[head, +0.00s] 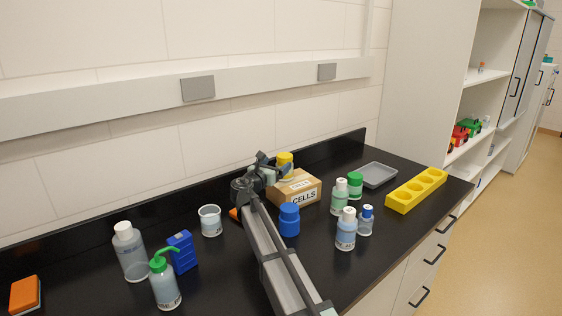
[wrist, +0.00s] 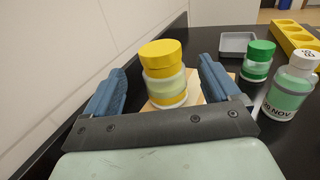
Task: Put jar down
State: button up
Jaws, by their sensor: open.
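The jar with a yellow lid (wrist: 161,55) and a pale label stands upright on the cardboard box marked CELLS. In the head view the yellow jar (head: 286,158) shows at the back of the box (head: 297,190), partly hidden by my gripper (head: 265,166). In the wrist view my gripper (wrist: 162,75) is open, with one blue finger on each side of the jar. Gaps show between the fingers and the jar. The jar's base rests on the box top (wrist: 197,100).
A green-capped jar (head: 355,185), several bottles, a grey tray (head: 379,175) and a yellow rack (head: 416,190) stand to the right. A blue jar (head: 289,220) stands in front of the box. A beaker (head: 210,220) stands left. The wall is close behind.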

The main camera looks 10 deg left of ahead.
jog(key=shift+v, duration=1.3)
jog(key=shift+o, duration=0.5)
